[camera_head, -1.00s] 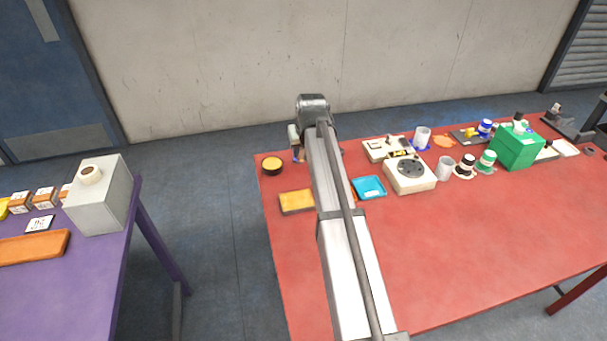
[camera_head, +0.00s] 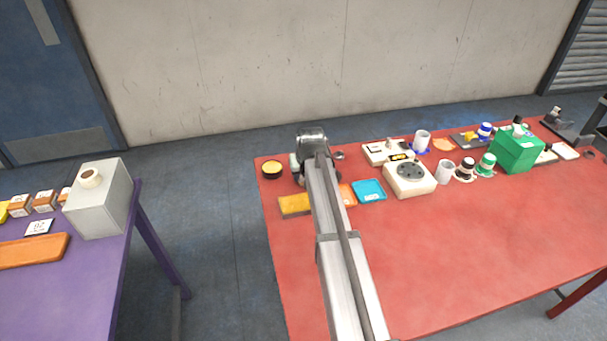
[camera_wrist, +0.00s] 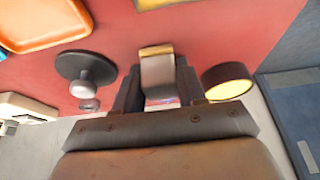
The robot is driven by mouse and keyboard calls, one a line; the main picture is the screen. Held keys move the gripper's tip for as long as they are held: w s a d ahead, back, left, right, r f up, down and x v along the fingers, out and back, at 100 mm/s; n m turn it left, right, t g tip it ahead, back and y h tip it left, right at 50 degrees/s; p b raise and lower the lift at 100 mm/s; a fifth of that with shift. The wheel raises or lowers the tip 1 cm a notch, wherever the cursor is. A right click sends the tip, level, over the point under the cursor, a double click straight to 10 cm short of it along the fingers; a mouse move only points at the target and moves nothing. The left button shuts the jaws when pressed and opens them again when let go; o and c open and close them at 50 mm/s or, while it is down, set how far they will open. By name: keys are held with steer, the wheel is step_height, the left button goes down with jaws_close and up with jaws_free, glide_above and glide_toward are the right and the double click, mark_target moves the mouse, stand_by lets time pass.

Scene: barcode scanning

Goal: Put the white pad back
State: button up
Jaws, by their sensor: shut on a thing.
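My gripper (camera_wrist: 158,92) points down at the far left end of the red table and is shut on a pale block (camera_wrist: 158,70) with a tan edge. The block stands between the two dark fingers; I cannot tell whether it is the white pad. In the head view a pale piece (camera_head: 295,161) shows beside my wrist, and the fingertips are hidden. A flat white pad-like piece (camera_head: 565,151) lies at the far right of the red table.
A round black tin with yellow top (camera_wrist: 228,82) and a black disc with a grey knob (camera_wrist: 86,72) flank my gripper. Yellow (camera_head: 294,205), orange (camera_head: 348,195) and blue (camera_head: 370,191) trays lie nearer. The red table's front is clear.

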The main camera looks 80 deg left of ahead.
steer(key=shift+f, duration=0.1)
steer(key=o, duration=0.9)
steer(key=shift+o, duration=0.2)
steer(key=v, duration=1.2)
steer(key=shift+w, duration=0.1)
